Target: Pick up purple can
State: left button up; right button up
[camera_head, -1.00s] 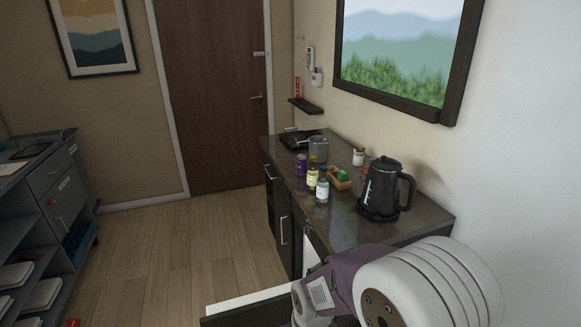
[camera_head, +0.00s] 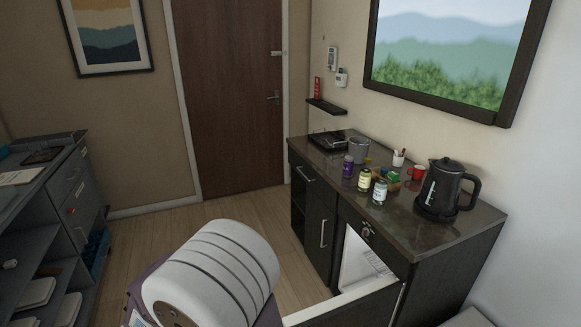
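The purple can (camera_head: 348,166) stands upright on the dark counter (camera_head: 411,231), toward its front edge. A bottle with a yellow label (camera_head: 364,180) and a bottle with a pale label (camera_head: 380,191) stand to its right. A grey metal pot (camera_head: 359,150) is just behind it. A white and purple arm part of mine shows at the bottom, well in front of the counter and apart from the can. Neither gripper shows in the view.
A black kettle (camera_head: 444,188) stands on the counter's right part. A red mug (camera_head: 418,173) and a small white cup (camera_head: 398,158) are behind the bottles. An open cabinet door (camera_head: 350,305) juts out below the counter. A grey shelf cart (camera_head: 45,220) stands left; floor between is clear.

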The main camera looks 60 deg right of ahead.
aim_at(347, 165)
jog(key=i+z, duration=0.3)
jog(key=i+j+z, duration=0.3)
jog(key=i, duration=0.15)
jog(key=i+j+z, duration=0.1)
jog(key=i+z, duration=0.15)
jog(key=i+l+z, duration=0.25)
jog(key=i+z, duration=0.2)
jog(key=i+l+z, duration=0.1)
jog(key=i+z, duration=0.25)
jog(key=z, duration=0.15)
jog(key=i+j+z, duration=0.1)
jog(key=i+z, duration=0.35)
jog(key=i+j+z, duration=0.2)
jog(key=i+z, duration=0.25)
jog(key=i+l+z, duration=0.1)
jog(key=i+l, duration=0.65)
jog(key=l, duration=0.15)
